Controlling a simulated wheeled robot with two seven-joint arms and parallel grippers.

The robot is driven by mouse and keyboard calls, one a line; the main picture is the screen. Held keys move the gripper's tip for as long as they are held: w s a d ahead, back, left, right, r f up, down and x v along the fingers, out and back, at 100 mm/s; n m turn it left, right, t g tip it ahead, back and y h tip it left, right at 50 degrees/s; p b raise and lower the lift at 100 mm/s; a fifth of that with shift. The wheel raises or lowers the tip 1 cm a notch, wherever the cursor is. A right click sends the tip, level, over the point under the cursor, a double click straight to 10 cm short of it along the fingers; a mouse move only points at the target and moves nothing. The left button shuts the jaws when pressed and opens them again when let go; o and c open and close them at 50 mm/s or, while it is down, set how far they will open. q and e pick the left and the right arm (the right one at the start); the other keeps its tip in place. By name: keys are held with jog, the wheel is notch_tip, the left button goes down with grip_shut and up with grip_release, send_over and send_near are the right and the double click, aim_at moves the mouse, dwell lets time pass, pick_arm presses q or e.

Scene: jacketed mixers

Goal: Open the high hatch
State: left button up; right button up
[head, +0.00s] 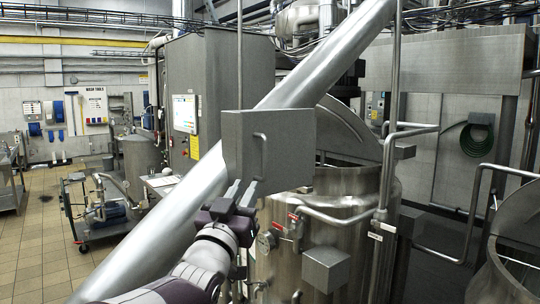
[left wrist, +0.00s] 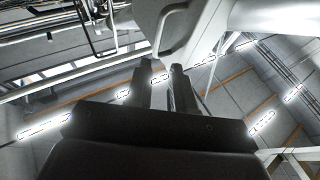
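The high hatch (head: 291,150) is a grey metal box front with a vertical bar handle (head: 264,146), in the middle of the head view. Its front looks closed, with no gap that I can make out. My left gripper (head: 243,186) is just below and left of the handle's lower end, fingers pointing up. The two fingers are apart with nothing between them. In the left wrist view, the left gripper (left wrist: 162,72) also shows a gap between its fingers, and the curved handle (left wrist: 162,38) lies beyond the fingertips. My right gripper is not in view.
A thick slanted pipe (head: 325,62) passes behind the hatch. A steel mixer vessel (head: 345,185) with a raised lid stands behind and below it. Thin upright pipes (head: 388,150) stand to the right. A cart with a pump (head: 108,212) is at left, beside open tiled floor (head: 35,240).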

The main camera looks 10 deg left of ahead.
aim_at(265, 161)
pick_arm(q)
jog(key=p+x, duration=0.2)
jog(key=x, duration=0.2)
jog(key=p+x, duration=0.2)
jog(key=x, duration=0.1)
jog(key=p+x, duration=0.3)
jog(key=x, duration=0.1)
jog(key=shift+w+d+f, duration=0.15)
jog(key=shift+w+f, duration=0.05)
jog(key=shift+w, duration=0.25)
jog(key=shift+r, duration=0.25)
jog(key=shift+s+d+r, duration=0.1)
jog(key=shift+s+r, duration=0.05)
jog(key=shift+s, duration=0.1)
jog(key=shift+w+f, duration=0.2)
jog(key=shift+w, duration=0.35)
grip_shut()
jog(key=shift+d, duration=0.1)
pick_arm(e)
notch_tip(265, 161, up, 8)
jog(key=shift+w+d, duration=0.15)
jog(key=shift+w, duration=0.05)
